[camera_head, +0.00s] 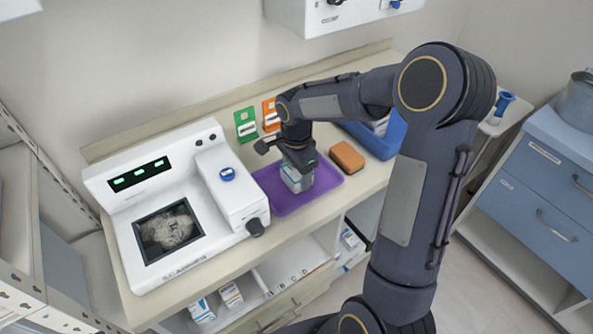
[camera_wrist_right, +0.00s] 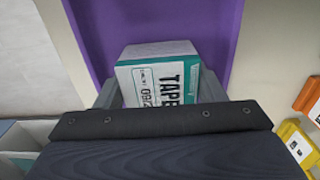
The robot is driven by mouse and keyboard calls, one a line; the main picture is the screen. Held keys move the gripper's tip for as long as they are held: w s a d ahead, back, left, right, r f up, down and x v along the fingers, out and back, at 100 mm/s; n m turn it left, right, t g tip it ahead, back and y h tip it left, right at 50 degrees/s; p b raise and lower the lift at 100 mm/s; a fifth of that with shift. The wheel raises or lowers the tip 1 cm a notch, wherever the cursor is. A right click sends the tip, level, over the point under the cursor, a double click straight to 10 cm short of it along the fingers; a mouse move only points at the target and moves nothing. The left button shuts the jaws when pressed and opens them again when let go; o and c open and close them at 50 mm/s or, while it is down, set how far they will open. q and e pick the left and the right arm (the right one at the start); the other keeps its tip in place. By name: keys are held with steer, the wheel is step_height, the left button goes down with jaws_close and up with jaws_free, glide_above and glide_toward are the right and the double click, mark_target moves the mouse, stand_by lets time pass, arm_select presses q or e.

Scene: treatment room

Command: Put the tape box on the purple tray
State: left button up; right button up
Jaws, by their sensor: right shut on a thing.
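The tape box (camera_wrist_right: 160,75) is white and teal with "TAPE" printed on it. It also shows in the head view (camera_head: 291,181), partly hidden by the gripper. My right gripper (camera_head: 297,172) is shut on it, with a finger on either side in the wrist view (camera_wrist_right: 158,92). The purple tray (camera_head: 276,202) lies on the counter right of the white machine, and it fills the background behind the box in the wrist view (camera_wrist_right: 92,20). The box is over the tray; I cannot tell whether it touches the tray floor. My left gripper is not in view.
The white machine (camera_head: 130,215) stands close on the left of the tray. An orange-brown block (camera_head: 347,156) lies at the tray's right edge, with a blue bin (camera_head: 385,145) behind it. Green (camera_head: 246,124) and orange (camera_head: 270,113) cards stand at the back.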

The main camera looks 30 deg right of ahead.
steer(key=shift+f, duration=0.15)
steer(key=o, duration=1)
steer(key=shift+o, duration=0.2)
step_height(320, 180, up, 11)
steer(key=shift+r, duration=0.15)
steer(key=s+a+r+n+t+y, duration=0.1)
steer(key=s+r+n+t, duration=0.1)
steer(key=s+n, duration=0.35)
steer(key=s+a+r+n+t+y, duration=0.1)
steer(key=s+a+r+n, duration=0.15)
steer(key=s, duration=0.55)
steer(key=s+a+f+n+t+y, duration=0.1)
steer(key=s+a+f+n+t, duration=0.1)
steer(key=s+f+n, duration=0.3)
steer(key=shift+s+a+n+t+y, duration=0.35)
steer(key=shift+s+a+n, duration=0.75)
steer(key=shift+s, duration=1)
